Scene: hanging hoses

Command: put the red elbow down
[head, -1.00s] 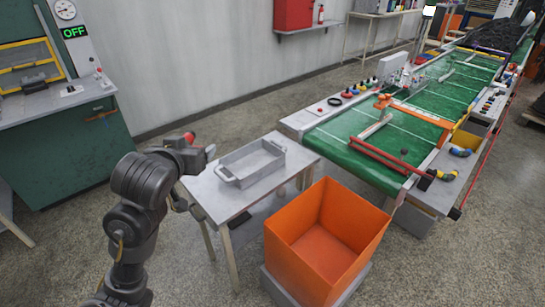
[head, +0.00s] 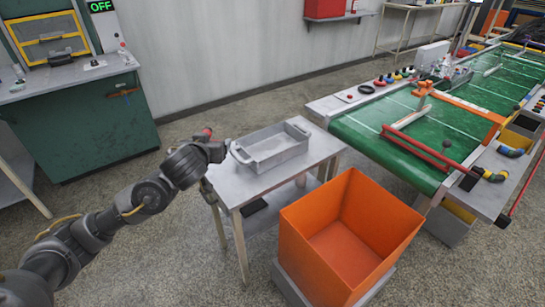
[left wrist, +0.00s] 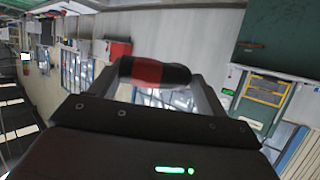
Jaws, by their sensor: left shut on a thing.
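My left gripper (head: 217,147) is at the left end of the small grey table (head: 222,190), beside a grey metal tray (head: 272,160) with handles. In the left wrist view it is shut on the red elbow (left wrist: 150,72), a short red piece with black ends held across the fingers. In the head view only a small red bit of the elbow (head: 207,132) shows above the gripper; the rest is hidden. The elbow is held up, apart from the tray as far as I can see. The tray looks empty. My right gripper is not in view.
An orange bin (head: 345,240) stands in front of the table. A green conveyor (head: 410,150) with a red bar and several small fittings runs to the back right. A green workbench (head: 85,125) stands at the left. Open floor lies between bench and table.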

